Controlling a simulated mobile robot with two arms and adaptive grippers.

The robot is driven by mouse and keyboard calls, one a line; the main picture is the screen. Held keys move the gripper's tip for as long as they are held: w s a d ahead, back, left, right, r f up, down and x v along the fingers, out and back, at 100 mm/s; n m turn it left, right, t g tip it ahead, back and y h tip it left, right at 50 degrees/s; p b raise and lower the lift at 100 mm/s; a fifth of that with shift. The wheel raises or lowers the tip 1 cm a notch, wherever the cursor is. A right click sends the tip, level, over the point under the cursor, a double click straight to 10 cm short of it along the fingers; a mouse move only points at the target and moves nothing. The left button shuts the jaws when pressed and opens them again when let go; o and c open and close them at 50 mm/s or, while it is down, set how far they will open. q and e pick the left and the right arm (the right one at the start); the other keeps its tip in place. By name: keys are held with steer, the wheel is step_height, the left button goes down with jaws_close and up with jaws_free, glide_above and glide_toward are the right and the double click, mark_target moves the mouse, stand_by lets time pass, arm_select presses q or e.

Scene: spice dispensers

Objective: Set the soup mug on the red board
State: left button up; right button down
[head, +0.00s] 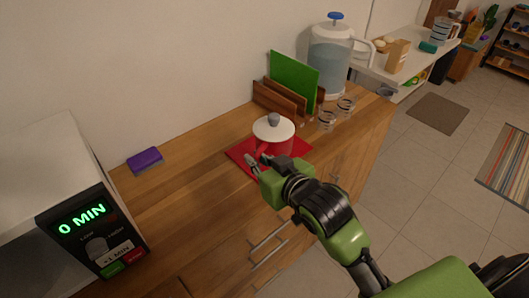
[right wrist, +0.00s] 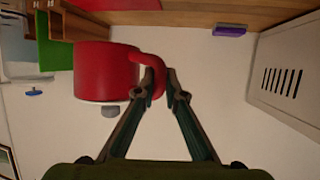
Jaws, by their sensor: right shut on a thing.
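The soup mug (head: 276,148) is red with a white lid and a grey knob. In the head view it is upright, over the red board (head: 236,154) on the wooden counter. My right gripper (head: 257,160) is at its left front side, shut on the handle. In the right wrist view, which is upside down, the fingertips (right wrist: 161,73) close on the handle of the mug (right wrist: 103,72). A gap shows there between the mug's base and the board (right wrist: 117,4), so the mug looks held a little above it. My left gripper is not in view.
A wooden rack with a green board (head: 294,80) stands behind the mug. Glass jars (head: 327,121) and a water dispenser (head: 330,65) are at the right back. A purple sponge (head: 145,159) and a microwave (head: 92,225) are at left. The counter between is clear.

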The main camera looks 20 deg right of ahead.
mark_target(260, 149)
steer(key=w+f, duration=0.1)
steer(key=w, duration=0.1)
steer(key=w+d+f, duration=0.1)
steer(key=w, duration=0.2)
steer(key=w+d+f, duration=0.1)
steer(key=w, duration=0.1)
steer(key=shift+w+d+p, duration=0.15)
steer(key=shift+d+p, duration=0.1)
steer(key=shift+p, duration=0.1)
steer(key=w+f, duration=0.2)
steer(key=w+d+f, duration=0.1)
steer(key=w+f, duration=0.1)
steer(key=f, duration=0.1)
steer(key=shift+w+d, duration=0.15)
steer(key=shift+d, duration=0.05)
steer(key=shift+w+d+f, duration=0.15)
steer(key=shift+w+f, duration=0.4)
steer(key=shift+f, duration=0.1)
steer(key=shift+f+p, duration=0.35)
steer(key=shift+f, duration=1.2)
steer(key=c, duration=2.1)
jaws_free()
steer(key=shift+s+f, duration=0.1)
steer(key=shift+f, duration=0.1)
steer(key=v, duration=1.2)
